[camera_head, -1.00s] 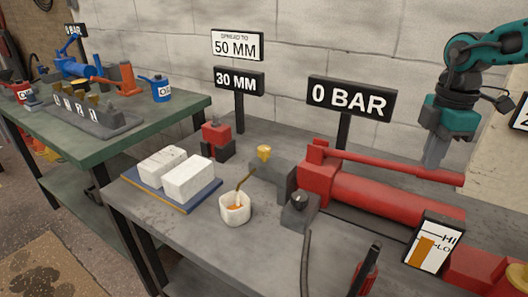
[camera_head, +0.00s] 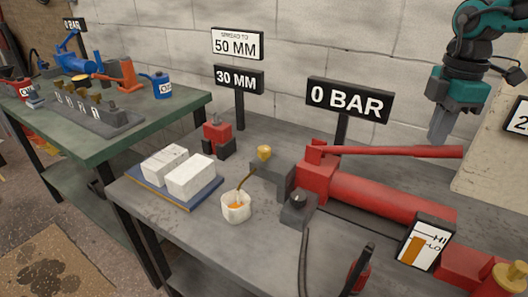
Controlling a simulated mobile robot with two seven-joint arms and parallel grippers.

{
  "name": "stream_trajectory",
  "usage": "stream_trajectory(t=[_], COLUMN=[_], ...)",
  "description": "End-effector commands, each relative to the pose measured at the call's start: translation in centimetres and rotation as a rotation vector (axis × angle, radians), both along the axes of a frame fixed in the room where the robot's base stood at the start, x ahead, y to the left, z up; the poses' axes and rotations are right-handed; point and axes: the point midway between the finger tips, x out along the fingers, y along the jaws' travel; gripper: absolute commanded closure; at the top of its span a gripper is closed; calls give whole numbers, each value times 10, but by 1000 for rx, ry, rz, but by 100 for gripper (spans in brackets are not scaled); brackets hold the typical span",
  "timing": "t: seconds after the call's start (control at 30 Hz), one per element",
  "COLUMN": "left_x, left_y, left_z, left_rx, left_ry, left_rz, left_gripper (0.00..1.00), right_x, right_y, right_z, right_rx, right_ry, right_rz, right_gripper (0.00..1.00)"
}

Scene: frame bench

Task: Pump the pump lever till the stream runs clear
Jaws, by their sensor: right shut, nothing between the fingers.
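The red pump lever (camera_head: 395,151) lies nearly level above the red pump cylinder (camera_head: 380,198). My right gripper (camera_head: 438,138) is shut and empty, pointing down at the lever's far right end. Its fingertips are just above or touching the lever; I cannot tell which. A thin brown-amber stream (camera_head: 243,182) runs from the dark fitting with a brass cap (camera_head: 264,153) into a white cup (camera_head: 236,212). My left gripper is out of view.
The 0 BAR sign (camera_head: 348,100) stands behind the pump. A HI/LO level gauge (camera_head: 424,243) is at the front right. White blocks on a blue tray (camera_head: 150,200) and a red-and-black part (camera_head: 217,138) sit left. A green-topped bench (camera_head: 140,130) stands beyond.

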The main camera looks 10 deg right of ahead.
Motion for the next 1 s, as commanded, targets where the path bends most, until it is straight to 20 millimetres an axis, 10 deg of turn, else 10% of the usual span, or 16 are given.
stream_trajectory(t=[0.8, 1.0], left_x=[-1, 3], left_y=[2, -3], left_z=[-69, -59], left_rx=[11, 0], left_ry=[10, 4], left_rz=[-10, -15], left_gripper=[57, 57], right_x=[-1, -1], right_y=[-1, 0], right_z=[-77, -80], right_rx=[1, 2], right_ry=[1, 0], right_rz=[0, 0], right_gripper=[100, 100])
